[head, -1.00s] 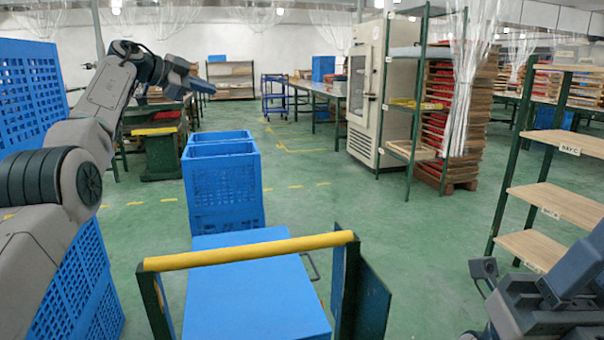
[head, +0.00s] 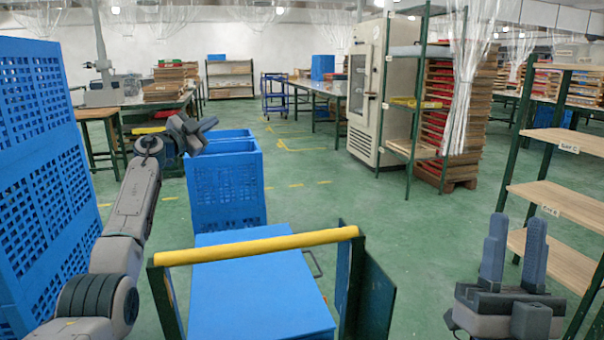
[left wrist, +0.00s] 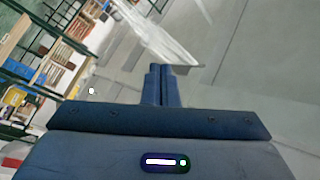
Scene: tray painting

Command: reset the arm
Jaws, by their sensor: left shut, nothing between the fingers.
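My left gripper (head: 206,126) is at the centre left of the head view, in front of the near blue crates, raised above the floor. In the left wrist view its fingers (left wrist: 162,84) are together with nothing between them. My right gripper (head: 514,250) is at the lower right of the head view. Its two fingers point up with a gap between them, and nothing shows in the gap.
A tall stack of blue crates (head: 40,190) stands close at the left. Blue crates (head: 225,185) stand ahead, behind a blue-topped cart (head: 258,295) with a yellow handle (head: 260,246). Wooden shelves (head: 556,185) are at the right. Green floor lies between.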

